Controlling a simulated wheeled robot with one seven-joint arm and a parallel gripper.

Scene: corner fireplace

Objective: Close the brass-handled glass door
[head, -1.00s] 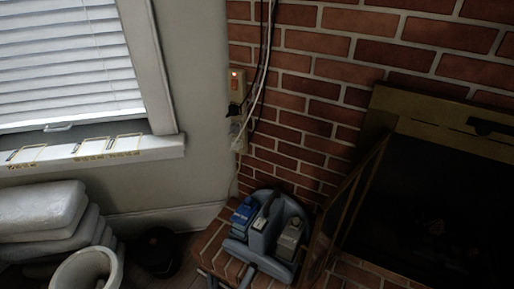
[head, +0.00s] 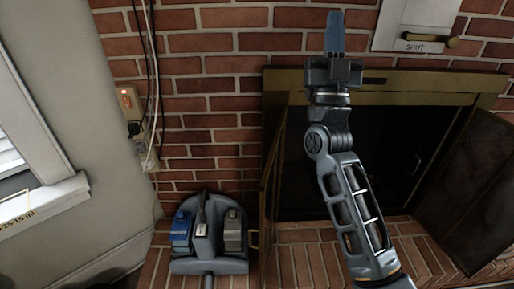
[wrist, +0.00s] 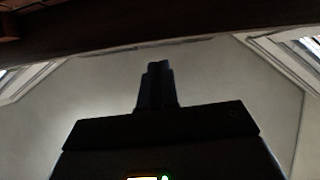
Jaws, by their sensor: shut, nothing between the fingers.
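The fireplace has two open doors. The left door (head: 271,185) is seen almost edge-on, swung out toward me. A small brass handle (head: 254,240) shows at its lower left side. The right door (head: 474,190) is a dark panel, swung out at the right; I see no handle on it. My gripper (head: 335,32) is raised in front of the brick wall above the opening, fingers up, shut and empty. It is apart from both doors, right of and above the left one. In the wrist view my shut fingers (wrist: 157,85) point toward a pale ceiling.
A grey caddy (head: 208,262) with blue and grey items stands on the brick hearth (head: 300,265), left of the left door. A plate marked SHUT with a brass lever (head: 433,43) is on the wall at upper right. Cables (head: 152,80) hang on the left.

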